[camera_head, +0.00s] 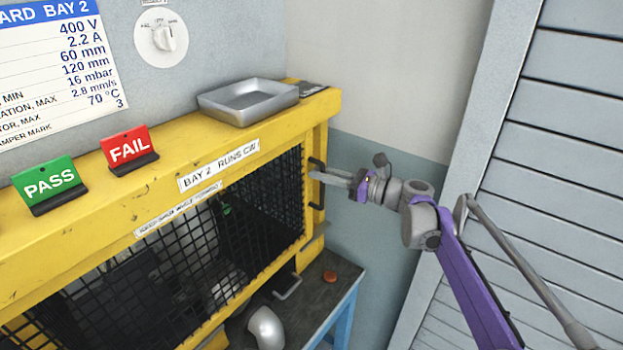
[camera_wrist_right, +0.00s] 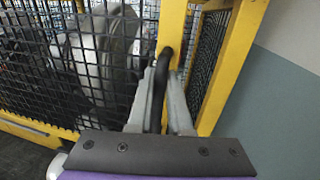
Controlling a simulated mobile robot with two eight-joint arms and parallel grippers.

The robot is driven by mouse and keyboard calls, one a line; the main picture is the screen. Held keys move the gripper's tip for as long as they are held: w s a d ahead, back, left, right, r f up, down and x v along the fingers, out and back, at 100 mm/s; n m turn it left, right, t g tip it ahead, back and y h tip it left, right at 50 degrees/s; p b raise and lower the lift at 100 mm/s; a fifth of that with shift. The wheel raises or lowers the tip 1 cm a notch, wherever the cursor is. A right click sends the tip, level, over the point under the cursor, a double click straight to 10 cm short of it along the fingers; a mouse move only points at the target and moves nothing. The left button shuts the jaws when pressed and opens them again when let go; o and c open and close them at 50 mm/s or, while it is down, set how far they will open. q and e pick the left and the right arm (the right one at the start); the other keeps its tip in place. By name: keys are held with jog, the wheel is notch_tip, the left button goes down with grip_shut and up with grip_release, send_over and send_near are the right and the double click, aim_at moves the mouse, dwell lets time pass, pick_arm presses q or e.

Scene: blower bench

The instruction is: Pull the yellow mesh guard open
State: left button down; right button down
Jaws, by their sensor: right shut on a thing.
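The yellow mesh guard, a yellow frame with black mesh (camera_head: 275,195), fills the front of the yellow bench housing in the head view. Its black handle (camera_head: 317,204) stands upright at the right end. The guard looks shut or nearly so; I cannot tell if there is a small gap. My right gripper (camera_head: 318,177) reaches in from the right and is shut on the handle. In the right wrist view the two grey fingers (camera_wrist_right: 162,85) lie on either side of the black handle (camera_wrist_right: 165,62), beside a yellow post. My left gripper is not in view.
A grey metal tray (camera_head: 248,103), a red FAIL sign (camera_head: 129,147) and a green PASS sign (camera_head: 49,182) stand on the housing's top. Below are a grey pipe elbow (camera_head: 266,328) and a red button (camera_head: 330,277). A grey slatted panel (camera_head: 560,130) stands at the right.

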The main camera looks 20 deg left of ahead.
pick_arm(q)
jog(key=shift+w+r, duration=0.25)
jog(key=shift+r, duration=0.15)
pick_arm(e)
jog(key=shift+w+d, duration=0.3)
jog(key=shift+w, duration=0.35)
jog(key=shift+w+d, duration=0.25)
jog(key=shift+w, duration=0.35)
jog(key=c, duration=0.8)
grip_release()
jog(key=shift+c, duration=0.2)
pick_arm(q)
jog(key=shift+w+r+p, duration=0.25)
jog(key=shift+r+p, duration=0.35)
pick_arm(e)
notch_tip(320, 180, up, 10)
